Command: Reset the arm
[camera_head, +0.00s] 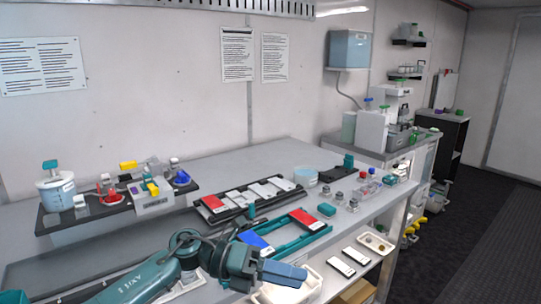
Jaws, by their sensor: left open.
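My left arm (150,277), teal with dark joints, reaches in from the lower left over the front of the grey bench. My left gripper (285,274) is at its end, pointing right, with blue fingers seen from the side above the bench's front edge. The gap between the fingers is hard to make out, and nothing is seen held. My right gripper is not in view.
A teal frame (287,239) with a red-topped block (306,220) lies just behind my gripper. A dark tray of cards (249,197) and a raised shelf with a white bucket (56,193) stand behind. White trays (375,243) sit lower right. Dark floor (480,240) is clear at right.

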